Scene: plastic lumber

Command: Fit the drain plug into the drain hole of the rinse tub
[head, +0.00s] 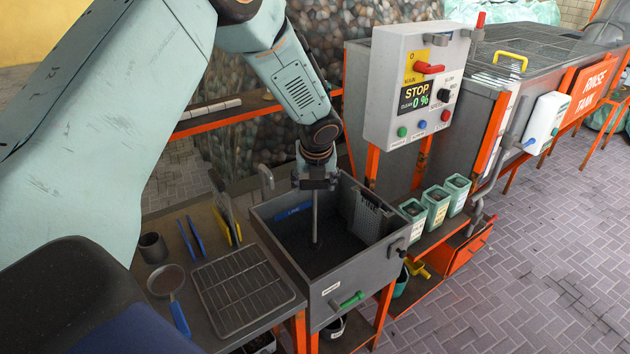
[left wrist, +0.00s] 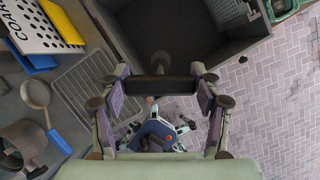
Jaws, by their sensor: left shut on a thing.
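The rinse tub (head: 268,244) is a grey open box with a dark interior. It also shows at the top of the left wrist view (left wrist: 235,50). My left gripper (head: 316,182) is above the tub, pointing down, shut on the dark crossbar of the drain plug (head: 315,215). The plug's thin grey stem hangs roughly upright into the tub. In the left wrist view, the crossbar of the plug (left wrist: 160,88) lies between the fingers of my left gripper (left wrist: 160,96). The drain hole and the seating of the plug's lower end cannot be made out. My right gripper is out of view.
A perforated grey basket (head: 371,213) is inside the tub's right side. A green-handled valve (head: 350,300) sticks out in front. A wire rack (head: 242,290) and blue-handled ladle (head: 168,283) lie left. A control box (head: 412,85) and several green-topped containers (head: 436,205) stand right.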

